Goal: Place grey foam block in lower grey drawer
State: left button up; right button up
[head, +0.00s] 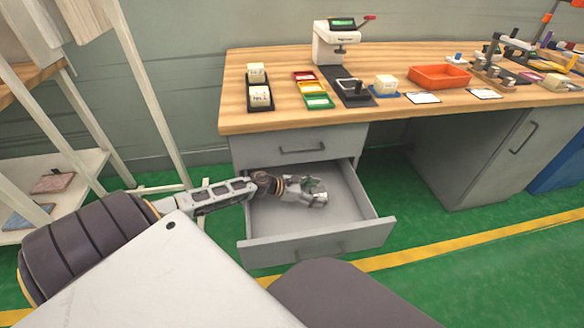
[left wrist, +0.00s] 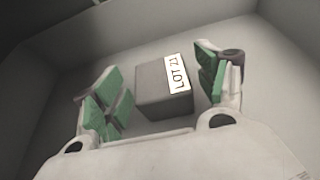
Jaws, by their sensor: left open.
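The lower grey drawer (head: 275,222) is pulled open under the wooden workbench in the head view. My left gripper (head: 318,192) reaches into it from the left. In the left wrist view, the grey foam block (left wrist: 152,92), with a white "LOT 21" label, sits on the drawer floor (left wrist: 60,100). My left gripper (left wrist: 165,88) is open, with its green-padded fingers on either side of the block and a visible gap to each. The block is hidden in the head view, behind or below the gripper. My right gripper is not in view.
The closed upper drawer (head: 300,146) is directly above. The workbench (head: 400,110) carries small trays, boxes and a press-like device (head: 338,42). A shelf rack (head: 60,180) stands at the left. Green floor is clear right of the open drawer.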

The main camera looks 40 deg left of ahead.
aim_at(299, 203)
pick_arm(q)
jog(key=shift+p+v, duration=0.4)
jog(key=shift+v, duration=0.9)
jog(key=shift+p+v, duration=0.75)
jog(key=shift+v, duration=1.45)
jog(key=shift+p+v, duration=0.35)
jog(key=shift+v, duration=0.65)
jog(key=shift+p+v, duration=0.3)
jog(key=shift+v, duration=0.5)
jog(key=shift+s+a+r, duration=0.1)
jog(key=shift+s, duration=0.05)
jog(key=shift+s+a, duration=0.1)
jog(key=shift+s, duration=0.05)
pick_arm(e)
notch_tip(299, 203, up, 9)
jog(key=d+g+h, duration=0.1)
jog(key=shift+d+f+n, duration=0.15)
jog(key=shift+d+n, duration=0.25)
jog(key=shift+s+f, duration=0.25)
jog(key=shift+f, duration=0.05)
